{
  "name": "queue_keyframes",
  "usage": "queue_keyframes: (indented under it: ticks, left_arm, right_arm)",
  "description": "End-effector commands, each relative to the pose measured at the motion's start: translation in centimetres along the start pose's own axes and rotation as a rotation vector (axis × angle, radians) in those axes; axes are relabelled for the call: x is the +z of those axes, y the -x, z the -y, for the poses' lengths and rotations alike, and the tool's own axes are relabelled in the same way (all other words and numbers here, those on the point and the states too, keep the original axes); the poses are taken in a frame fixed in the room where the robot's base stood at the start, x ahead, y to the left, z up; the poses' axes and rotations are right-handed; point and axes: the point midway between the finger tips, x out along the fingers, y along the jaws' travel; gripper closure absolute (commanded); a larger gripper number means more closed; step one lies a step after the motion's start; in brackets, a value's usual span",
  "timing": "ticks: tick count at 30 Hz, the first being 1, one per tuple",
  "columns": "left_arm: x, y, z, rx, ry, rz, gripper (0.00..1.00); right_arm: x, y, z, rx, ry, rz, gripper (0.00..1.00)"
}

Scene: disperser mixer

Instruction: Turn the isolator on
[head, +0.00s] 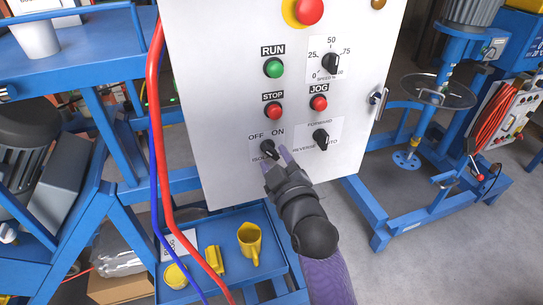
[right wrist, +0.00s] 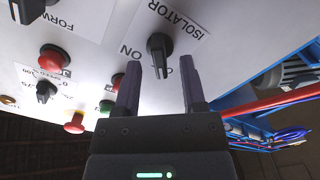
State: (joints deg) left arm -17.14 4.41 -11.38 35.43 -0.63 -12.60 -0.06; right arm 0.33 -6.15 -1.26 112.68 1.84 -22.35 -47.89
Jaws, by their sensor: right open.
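The isolator (head: 266,147) is a black rotary knob at the lower left of the white control panel, under the OFF and ON labels. In the right wrist view the isolator knob (right wrist: 159,48) appears upside down, its long handle towards the partly hidden OFF label; its exact setting is hard to tell. My right gripper (head: 276,158) is open in front of the panel. In the right wrist view the knob shows between the two fingers of my right gripper (right wrist: 161,75), with no clear contact. My left gripper is not in view.
The white panel (head: 220,95) also carries a green RUN button (head: 273,68), red STOP button (head: 274,111), JOG button (head: 318,103), speed dial (head: 331,63) and forward/reverse selector (head: 321,136). A red cable (head: 155,110) hangs at its left. A blue tray (head: 228,222) with yellow items lies below.

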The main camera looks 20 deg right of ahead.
Motion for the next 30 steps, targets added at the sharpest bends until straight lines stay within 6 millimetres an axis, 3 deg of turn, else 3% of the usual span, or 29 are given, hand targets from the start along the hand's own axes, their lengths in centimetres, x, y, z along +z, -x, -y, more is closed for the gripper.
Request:
queue_keyframes:
  ticks: [4,12,14,20,30]
  left_arm:
    - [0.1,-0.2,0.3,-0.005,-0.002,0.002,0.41]
    - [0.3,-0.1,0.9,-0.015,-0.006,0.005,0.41]
    - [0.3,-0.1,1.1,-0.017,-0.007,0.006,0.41]
    - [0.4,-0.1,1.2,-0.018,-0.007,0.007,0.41]
    - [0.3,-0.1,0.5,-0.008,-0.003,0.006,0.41]
  right_arm:
    - [0.0,-1.5,0.0,0.000,-0.001,0.000,0.47]
    - [0.1,-1.8,0.0,-0.001,-0.001,0.001,0.47]
    - [0.1,-1.8,0.0,-0.001,-0.001,0.001,0.56]
    - [0.1,-1.8,0.0,-0.001,-0.001,0.001,0.98]
    - [0.0,-1.8,0.0,-0.001,-0.006,0.001,1.00]
